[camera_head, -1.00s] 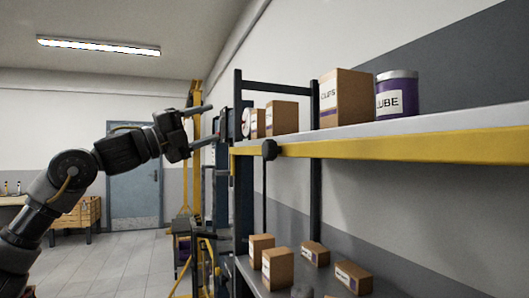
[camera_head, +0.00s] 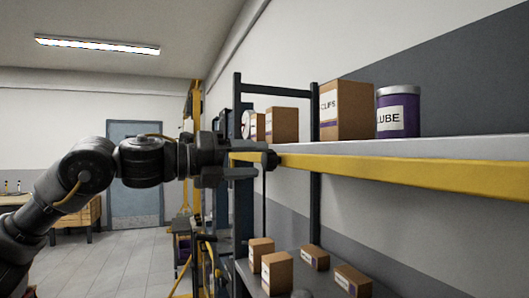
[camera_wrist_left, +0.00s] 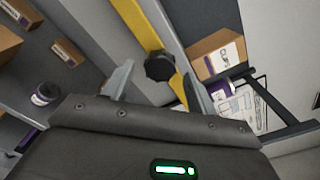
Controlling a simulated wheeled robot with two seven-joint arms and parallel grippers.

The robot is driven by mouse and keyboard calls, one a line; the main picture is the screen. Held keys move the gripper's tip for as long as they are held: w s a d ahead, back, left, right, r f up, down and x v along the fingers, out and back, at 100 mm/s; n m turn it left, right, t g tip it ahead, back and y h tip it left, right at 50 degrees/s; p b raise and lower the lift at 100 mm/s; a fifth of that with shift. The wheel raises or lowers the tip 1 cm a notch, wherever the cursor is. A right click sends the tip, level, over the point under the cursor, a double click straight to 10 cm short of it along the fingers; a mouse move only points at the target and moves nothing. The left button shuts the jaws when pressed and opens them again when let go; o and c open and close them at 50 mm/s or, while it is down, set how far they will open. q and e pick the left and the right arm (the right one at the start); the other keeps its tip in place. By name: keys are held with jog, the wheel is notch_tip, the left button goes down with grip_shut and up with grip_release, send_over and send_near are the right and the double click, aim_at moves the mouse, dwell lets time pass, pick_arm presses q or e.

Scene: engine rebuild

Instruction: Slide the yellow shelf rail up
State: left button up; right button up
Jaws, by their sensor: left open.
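The yellow shelf rail (camera_head: 400,170) runs along the front edge of the upper shelf, with a black knob (camera_head: 271,160) near its left end. In the wrist view the yellow rail (camera_wrist_left: 133,18) runs diagonally and the black knob (camera_wrist_left: 160,66) sits on it. My left gripper (camera_head: 256,164) is level with the rail at the knob. In the wrist view its fingers (camera_wrist_left: 158,88) are spread, one on each side of the knob, with visible gaps. The far finger is mostly hidden in the head view. My right gripper is not in view.
A clips box (camera_head: 346,110), a purple lube can (camera_head: 398,112) and smaller boxes stand on the upper shelf. Several small boxes (camera_head: 277,272) stand on the lower shelf. A dark upright post (camera_head: 243,215) is close by my left gripper.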

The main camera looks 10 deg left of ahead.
aim_at(264, 160)
pick_arm(q)
jog(key=shift+p+x, duration=0.45)
jog(key=shift+x, duration=1.25)
